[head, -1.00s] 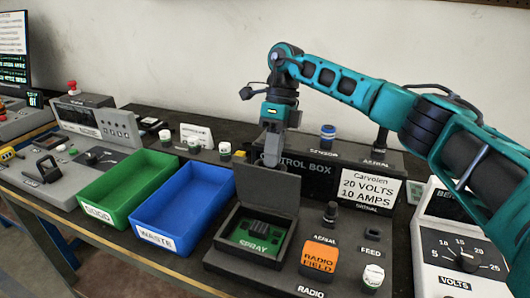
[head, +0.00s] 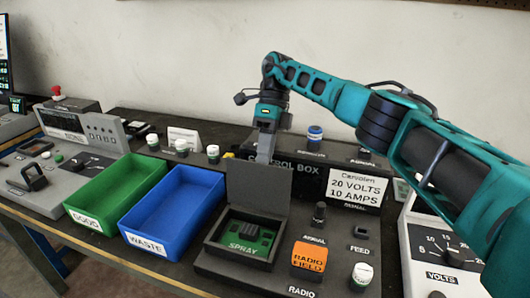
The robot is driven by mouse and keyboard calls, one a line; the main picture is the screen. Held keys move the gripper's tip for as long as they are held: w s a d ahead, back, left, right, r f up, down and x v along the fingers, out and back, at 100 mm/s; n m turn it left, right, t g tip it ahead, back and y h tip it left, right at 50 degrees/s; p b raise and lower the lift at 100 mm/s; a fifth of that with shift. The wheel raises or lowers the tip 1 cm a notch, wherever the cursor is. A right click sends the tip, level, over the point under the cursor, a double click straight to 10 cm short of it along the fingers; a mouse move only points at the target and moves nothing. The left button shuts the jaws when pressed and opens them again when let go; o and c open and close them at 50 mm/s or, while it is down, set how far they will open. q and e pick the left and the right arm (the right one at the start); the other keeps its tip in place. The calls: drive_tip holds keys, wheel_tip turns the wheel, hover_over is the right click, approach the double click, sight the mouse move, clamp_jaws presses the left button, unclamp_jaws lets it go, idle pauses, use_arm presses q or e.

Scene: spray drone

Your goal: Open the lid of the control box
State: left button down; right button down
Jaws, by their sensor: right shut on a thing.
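The small dark control box (head: 213,254) stands on the bench at the centre, with a green board marked SPRAY (head: 250,236) inside it. Its dark lid (head: 257,193) stands up at the back edge, roughly upright, so the inside shows. My right gripper (head: 265,155) points down at the lid's top edge and is shut on the lid. The exact contact of the fingertips is hard to make out. My left gripper is not in view.
A blue WASTE bin (head: 172,248) and green GOOD bin (head: 92,221) stand left. A black block lettered CONTROL BOX (head: 307,168) is behind the lid. An orange RADIO FIELD block (head: 308,258), knobs and a VOLTS meter (head: 445,250) are at right.

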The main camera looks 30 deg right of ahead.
drive_tip(key=shift+s+a+f, duration=0.1)
drive_tip(key=shift+s+f, duration=0.05)
drive_tip(key=shift+f, duration=0.4)
drive_tip(key=c, duration=1.3)
unclamp_jaws()
drive_tip(key=shift+c, duration=0.2)
drive_tip(key=shift+o, duration=0.9)
drive_tip(key=shift+r, duration=0.2)
